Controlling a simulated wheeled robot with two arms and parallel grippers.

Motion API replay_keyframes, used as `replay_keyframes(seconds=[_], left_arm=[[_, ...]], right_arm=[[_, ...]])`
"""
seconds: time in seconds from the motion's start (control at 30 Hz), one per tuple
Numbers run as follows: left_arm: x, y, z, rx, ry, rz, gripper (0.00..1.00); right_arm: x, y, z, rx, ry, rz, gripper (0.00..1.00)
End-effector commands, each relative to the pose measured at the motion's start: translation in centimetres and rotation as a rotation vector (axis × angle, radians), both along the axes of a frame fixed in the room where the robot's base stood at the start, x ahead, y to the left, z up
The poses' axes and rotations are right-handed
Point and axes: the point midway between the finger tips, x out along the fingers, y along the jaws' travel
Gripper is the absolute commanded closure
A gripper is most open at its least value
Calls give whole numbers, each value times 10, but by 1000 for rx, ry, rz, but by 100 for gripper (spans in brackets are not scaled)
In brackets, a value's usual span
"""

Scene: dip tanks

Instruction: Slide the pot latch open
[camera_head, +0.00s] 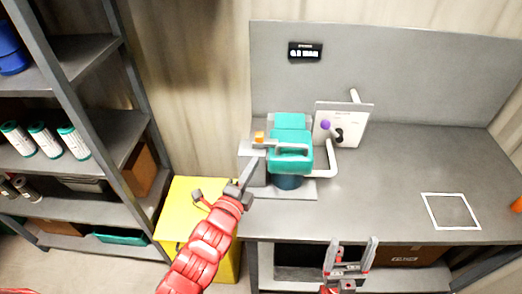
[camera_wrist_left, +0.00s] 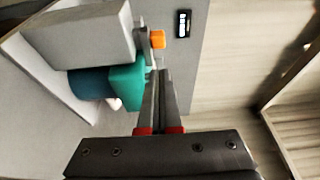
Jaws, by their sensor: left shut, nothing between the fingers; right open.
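The teal pot (camera_head: 291,160) stands on the grey bench against its back panel, with a light handle or bar across its front. A small orange piece (camera_head: 259,136), probably the latch knob, sits at its upper left; it also shows in the left wrist view (camera_wrist_left: 157,39). My left gripper (camera_head: 252,164) is shut and empty just below and left of the orange piece. In the left wrist view its fingertips (camera_wrist_left: 160,76) lie together beside the teal body (camera_wrist_left: 128,86), below the orange piece; contact cannot be told. My right gripper (camera_head: 350,254) is open and empty before the bench's front edge.
A white panel (camera_head: 340,126) with purple and black knobs stands right of the pot. A white square outline (camera_head: 450,211) marks the clear right bench top. A yellow bin (camera_head: 183,203) stands left of the bench, near shelves (camera_head: 105,140).

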Motion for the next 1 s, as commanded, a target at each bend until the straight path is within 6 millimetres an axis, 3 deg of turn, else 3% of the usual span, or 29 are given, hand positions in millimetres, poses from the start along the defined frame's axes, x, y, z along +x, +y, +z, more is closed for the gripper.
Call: replay_keyframes(seconds=[0.13, 0.5, 0.7, 1.0], left_arm=[[19, -9, 2, -3, -5, -4, 100], [74, -27, 4, -3, -1, -2, 100], [88, -31, 2, -1, -1, -2, 100], [90, -32, 1, -1, -2, -2, 100]], right_arm=[[0, 0, -2, 0, 0, 0, 24], [0, 0, 24, 0, 0, 0, 24], [0, 0, 28, 0, 0, 0, 24], [0, 0, 28, 0, 0, 0, 24]])
